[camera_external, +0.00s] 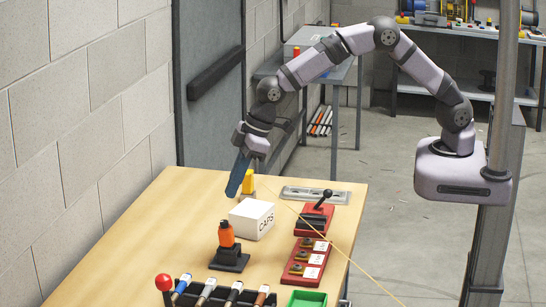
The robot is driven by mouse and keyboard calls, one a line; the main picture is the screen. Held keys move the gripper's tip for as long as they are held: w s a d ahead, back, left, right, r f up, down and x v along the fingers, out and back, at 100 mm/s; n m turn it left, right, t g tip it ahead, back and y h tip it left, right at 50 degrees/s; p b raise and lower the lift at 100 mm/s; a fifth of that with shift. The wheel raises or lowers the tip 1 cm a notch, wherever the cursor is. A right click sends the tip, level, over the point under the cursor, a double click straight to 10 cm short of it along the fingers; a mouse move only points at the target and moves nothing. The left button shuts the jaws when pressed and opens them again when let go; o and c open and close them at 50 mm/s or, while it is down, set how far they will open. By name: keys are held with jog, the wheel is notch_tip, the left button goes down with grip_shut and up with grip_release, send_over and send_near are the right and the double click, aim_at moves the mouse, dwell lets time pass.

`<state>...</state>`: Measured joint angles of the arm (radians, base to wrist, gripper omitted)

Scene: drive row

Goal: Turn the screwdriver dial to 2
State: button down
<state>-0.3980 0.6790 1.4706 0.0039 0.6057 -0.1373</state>
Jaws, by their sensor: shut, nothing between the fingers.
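An upright orange tool with a dark collar (226,236) stands in a black base (229,260) on the workbench; it looks like the screwdriver. Any dial markings on it are too small to read. My gripper (233,190) has dark blue fingers pointing down, shut and empty. It is above the bench, behind the orange tool and apart from it, near the far left corner of a white box.
The white CAPS box (252,219) stands between gripper and orange tool. Right are a red lever block (314,222) and red panel with knobs (306,262). A yellow item (249,181) is behind; a tool rack (222,294), red-balled stick (164,283) and green tray (307,298) are in front.

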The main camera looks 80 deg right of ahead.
jog(key=shift+f, duration=0.1)
notch_tip(320, 180, down, 7)
jog(key=b, duration=0.5)
jog(key=shift+s+d, duration=0.25)
jog(key=shift+d, duration=0.1)
jog(key=shift+w+a, duration=0.4)
jog(key=shift+a, duration=0.05)
dwell(1.2)
jog(key=shift+s+a, duration=0.25)
jog(key=shift+a, duration=0.2)
dwell(0.7)
jog(key=shift+s+d, duration=0.15)
jog(key=shift+s, duration=0.25)
dwell(0.4)
notch_tip(320, 180, up, 6)
jog(key=p, duration=0.4)
jog(key=shift+w+a+p, duration=0.25)
jog(key=shift+a+p, duration=0.05)
jog(key=shift+p, duration=0.05)
jog(key=shift+a, duration=0.1)
